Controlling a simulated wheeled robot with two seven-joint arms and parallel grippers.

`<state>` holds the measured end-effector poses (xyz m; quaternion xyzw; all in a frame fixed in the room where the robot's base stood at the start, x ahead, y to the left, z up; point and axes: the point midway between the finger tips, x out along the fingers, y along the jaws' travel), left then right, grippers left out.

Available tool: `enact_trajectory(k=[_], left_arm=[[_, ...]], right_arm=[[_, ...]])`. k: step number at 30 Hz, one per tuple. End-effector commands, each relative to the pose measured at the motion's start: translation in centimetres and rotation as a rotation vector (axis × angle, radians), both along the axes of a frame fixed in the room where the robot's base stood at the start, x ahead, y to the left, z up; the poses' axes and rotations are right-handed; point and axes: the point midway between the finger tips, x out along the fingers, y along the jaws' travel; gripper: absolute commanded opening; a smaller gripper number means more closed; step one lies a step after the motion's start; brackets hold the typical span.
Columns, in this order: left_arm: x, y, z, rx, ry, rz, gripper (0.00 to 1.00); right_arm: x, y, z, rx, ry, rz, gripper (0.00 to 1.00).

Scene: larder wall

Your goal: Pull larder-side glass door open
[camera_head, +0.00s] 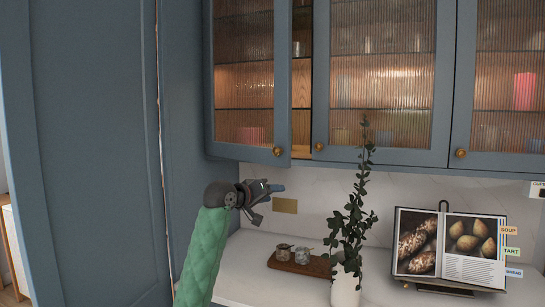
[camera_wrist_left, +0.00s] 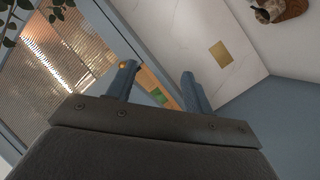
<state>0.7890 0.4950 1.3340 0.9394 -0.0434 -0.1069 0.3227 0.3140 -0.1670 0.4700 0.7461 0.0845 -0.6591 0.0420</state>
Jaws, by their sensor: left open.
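The larder-side glass door (camera_head: 244,148) is the leftmost blue-framed, ribbed-glass wall cabinet door, beside the tall larder. It stands partly open, with a gap at its right edge showing the wooden cabinet inside. Its brass knob (camera_head: 277,151) is at the lower right corner. My left gripper (camera_head: 272,194) is open and empty, below the door and its knob, apart from them in the head view. In the left wrist view its two fingers (camera_wrist_left: 160,88) stand apart. A glass door (camera_wrist_left: 75,60) fills the upper left there. My right gripper is not in view.
The tall blue larder front (camera_head: 90,150) stands at the left. On the white counter are a wooden board with small jars (camera_head: 302,261), a plant in a white vase (camera_head: 345,287) and an open cookbook on a stand (camera_head: 450,245). Two more glass doors (camera_head: 380,80) are shut at the right.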

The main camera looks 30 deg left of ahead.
Motion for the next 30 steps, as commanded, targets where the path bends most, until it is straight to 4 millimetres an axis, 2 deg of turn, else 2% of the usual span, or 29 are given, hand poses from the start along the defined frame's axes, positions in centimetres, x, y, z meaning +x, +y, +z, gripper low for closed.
enact_trajectory(k=[1,3,6,9,12,17,21,30], left_arm=[[-0.1,1.0,2.7,-0.024,-0.035,0.004,0.52],[-0.4,2.2,5.6,-0.059,-0.072,0.004,0.52],[-0.9,3.4,8.8,-0.1,-0.115,0.002,0.52],[-1.2,4.3,10.8,-0.123,-0.142,0.001,0.52],[-1.4,4.6,11.7,-0.136,-0.152,-0.001,0.52],[-0.7,4.5,11.9,-0.139,-0.154,-0.002,0.52],[0.6,4.3,12.0,-0.14,-0.153,-0.001,0.52],[4.2,3.7,12.0,-0.138,-0.152,-0.001,0.52]], right_arm=[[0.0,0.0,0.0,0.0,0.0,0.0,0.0],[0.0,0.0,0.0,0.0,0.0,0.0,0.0],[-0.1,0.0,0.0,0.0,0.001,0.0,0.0],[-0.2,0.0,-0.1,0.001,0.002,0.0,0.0],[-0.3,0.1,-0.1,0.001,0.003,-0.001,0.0],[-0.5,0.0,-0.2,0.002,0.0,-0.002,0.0],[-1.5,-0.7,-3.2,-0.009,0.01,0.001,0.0],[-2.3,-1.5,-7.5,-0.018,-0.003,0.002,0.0]])
